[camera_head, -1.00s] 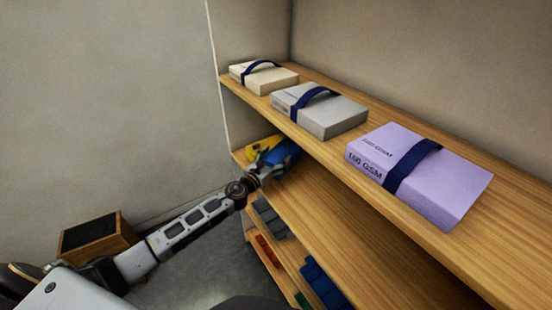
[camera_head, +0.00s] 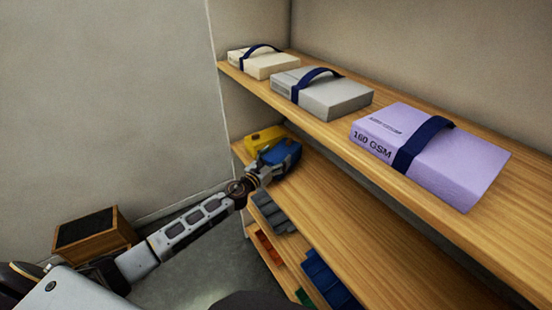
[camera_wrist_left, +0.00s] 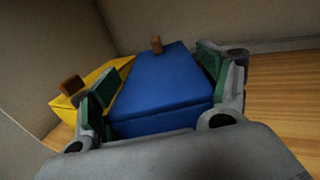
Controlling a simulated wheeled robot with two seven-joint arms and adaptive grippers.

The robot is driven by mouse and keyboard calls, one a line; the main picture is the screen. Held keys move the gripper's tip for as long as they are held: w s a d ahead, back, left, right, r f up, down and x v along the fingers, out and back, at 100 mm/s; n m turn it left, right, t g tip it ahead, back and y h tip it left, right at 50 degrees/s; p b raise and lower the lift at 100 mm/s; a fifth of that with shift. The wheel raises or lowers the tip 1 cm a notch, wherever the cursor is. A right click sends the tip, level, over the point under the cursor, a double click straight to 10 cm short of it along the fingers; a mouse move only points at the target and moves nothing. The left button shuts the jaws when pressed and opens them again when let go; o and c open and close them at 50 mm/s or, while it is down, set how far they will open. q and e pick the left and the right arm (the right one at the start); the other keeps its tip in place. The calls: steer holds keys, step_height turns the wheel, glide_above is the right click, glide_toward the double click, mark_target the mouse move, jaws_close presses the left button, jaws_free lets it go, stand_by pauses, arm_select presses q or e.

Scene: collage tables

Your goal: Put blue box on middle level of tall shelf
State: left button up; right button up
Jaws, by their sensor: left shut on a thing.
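The blue box (camera_head: 281,155) is at the left end of the middle level (camera_head: 330,195) of the tall shelf, beside a yellow box (camera_head: 262,139). In the left wrist view the blue box (camera_wrist_left: 163,88) has a small brown knob on top and lies between the green-padded fingers. My left gripper (camera_head: 266,170) is shut on it; the wrist view also shows the gripper (camera_wrist_left: 160,100). Whether the box's underside touches the board cannot be told. The yellow box (camera_wrist_left: 92,92) is just left of it in the wrist view. My right gripper is not in view.
The top level (camera_head: 325,125) holds a cream pack (camera_head: 265,65), a grey pack (camera_head: 335,98) and a purple pack (camera_head: 460,165), strapped in dark blue. Lower levels hold grey, red and blue items. A wooden crate (camera_head: 92,243) stands on the floor. The middle level is clear to the right.

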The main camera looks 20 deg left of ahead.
arm_select(q)
steer(key=shift+f, duration=0.25)
stand_by(0.7)
steer(key=shift+f+b, duration=0.25)
steer(key=shift+b, duration=0.2)
steer(key=o, duration=1.2)
steer(key=shift+s, duration=0.2)
steer(key=v, duration=1.1)
steer(key=shift+s, duration=0.3)
steer(key=shift+a, duration=0.15)
